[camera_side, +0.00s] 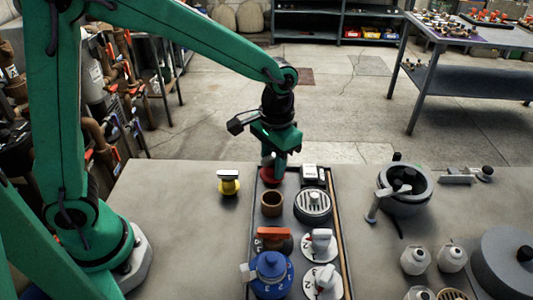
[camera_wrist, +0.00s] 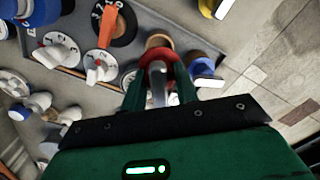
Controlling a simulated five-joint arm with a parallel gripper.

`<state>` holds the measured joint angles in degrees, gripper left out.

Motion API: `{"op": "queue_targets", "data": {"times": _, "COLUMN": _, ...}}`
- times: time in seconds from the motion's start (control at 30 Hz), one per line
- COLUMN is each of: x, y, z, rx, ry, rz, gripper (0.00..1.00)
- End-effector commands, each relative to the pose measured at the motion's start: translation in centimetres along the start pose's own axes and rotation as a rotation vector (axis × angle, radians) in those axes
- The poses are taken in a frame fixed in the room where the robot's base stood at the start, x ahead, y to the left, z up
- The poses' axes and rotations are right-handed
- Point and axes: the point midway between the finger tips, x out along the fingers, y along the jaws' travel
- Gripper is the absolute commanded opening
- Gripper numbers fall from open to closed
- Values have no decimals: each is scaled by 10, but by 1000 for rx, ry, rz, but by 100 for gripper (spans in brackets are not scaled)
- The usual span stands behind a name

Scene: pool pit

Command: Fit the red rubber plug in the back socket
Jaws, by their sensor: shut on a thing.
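My gripper (camera_side: 274,170) is shut on the red rubber plug (camera_side: 267,178), near the back end of the dark tray. The plug also shows in the wrist view as a red ring (camera_wrist: 157,60) around a grey stem between my fingers. A brown ring-shaped socket (camera_side: 271,204) stands on the tray, just in front of the plug in the side view; a brown rim (camera_wrist: 158,41) shows beside the plug in the wrist view. I cannot make out the back socket; my gripper and the plug cover that area. Whether the plug touches anything below is unclear.
The tray (camera_side: 345,262) also holds a round grated drain (camera_side: 312,205), white dials (camera_side: 320,245), a red-handled dial (camera_side: 273,234) and a blue pot-like part (camera_side: 271,274). A yellow plug (camera_side: 229,183) stands left of it. A grey pot (camera_side: 405,187) stands right. Bench left of the tray is mostly clear.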

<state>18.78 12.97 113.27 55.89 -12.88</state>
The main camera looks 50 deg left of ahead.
Motion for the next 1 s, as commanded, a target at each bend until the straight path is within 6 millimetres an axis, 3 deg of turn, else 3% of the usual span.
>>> {"op": "queue_targets", "data": {"times": 0.7, "x": 33, "y": 0, "z": -1, "rx": 2, "ry": -2, "rz": 0, "gripper": 7}}
{"op": "queue_targets", "data": {"times": 1.0, "x": 37, "y": 1, "z": -1, "rx": 2, "ry": 0, "rz": 0, "gripper": 7}}
